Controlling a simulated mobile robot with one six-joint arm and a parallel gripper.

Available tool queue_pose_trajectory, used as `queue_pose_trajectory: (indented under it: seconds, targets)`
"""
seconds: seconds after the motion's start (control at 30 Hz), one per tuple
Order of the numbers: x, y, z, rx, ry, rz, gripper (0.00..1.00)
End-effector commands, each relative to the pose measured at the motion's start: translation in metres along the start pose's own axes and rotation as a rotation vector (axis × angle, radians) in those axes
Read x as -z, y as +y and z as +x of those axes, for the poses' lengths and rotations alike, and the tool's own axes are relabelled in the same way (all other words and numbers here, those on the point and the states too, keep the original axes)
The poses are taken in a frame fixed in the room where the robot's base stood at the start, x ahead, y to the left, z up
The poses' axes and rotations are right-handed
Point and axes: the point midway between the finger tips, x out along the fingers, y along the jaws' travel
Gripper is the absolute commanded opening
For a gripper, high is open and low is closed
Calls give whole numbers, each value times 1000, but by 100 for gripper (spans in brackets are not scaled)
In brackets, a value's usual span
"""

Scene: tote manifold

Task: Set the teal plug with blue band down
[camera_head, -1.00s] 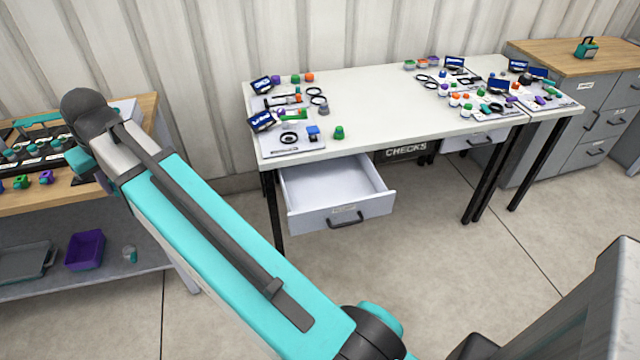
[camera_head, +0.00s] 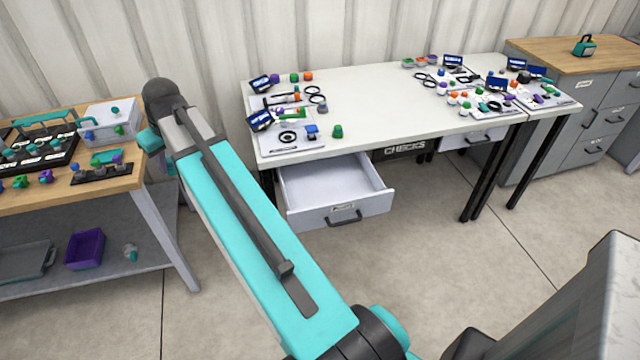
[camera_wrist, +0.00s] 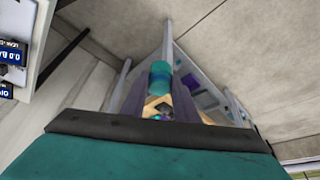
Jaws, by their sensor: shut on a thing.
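The teal plug with blue band (camera_wrist: 160,77) shows in the wrist view between the two fingers of my gripper (camera_wrist: 158,88). The gripper is shut on it and holds it up off any surface. In the head view the plug and the fingers are hidden behind my arm, whose far end is between the wooden bench and the white table.
A wooden bench (camera_head: 90,188) with racks and a clear bin (camera_head: 108,122) stands at left, a purple bin (camera_head: 84,249) on its lower shelf. The white table (camera_head: 375,100) holds boards and small parts, with bare room in its middle. Its drawer (camera_head: 335,190) stands open.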

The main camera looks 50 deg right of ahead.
Motion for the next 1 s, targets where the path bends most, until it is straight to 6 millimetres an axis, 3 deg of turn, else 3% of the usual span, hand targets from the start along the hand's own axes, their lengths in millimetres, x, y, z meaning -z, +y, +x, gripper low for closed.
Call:
queue_pose_trajectory:
  seconds: [0.1,0.57,1.0]
  targets:
    - [-10,36,8,0,-2,3,1]
    - [-62,165,31,5,-2,-5,1]
    - [-140,280,43,5,-1,-8,1]
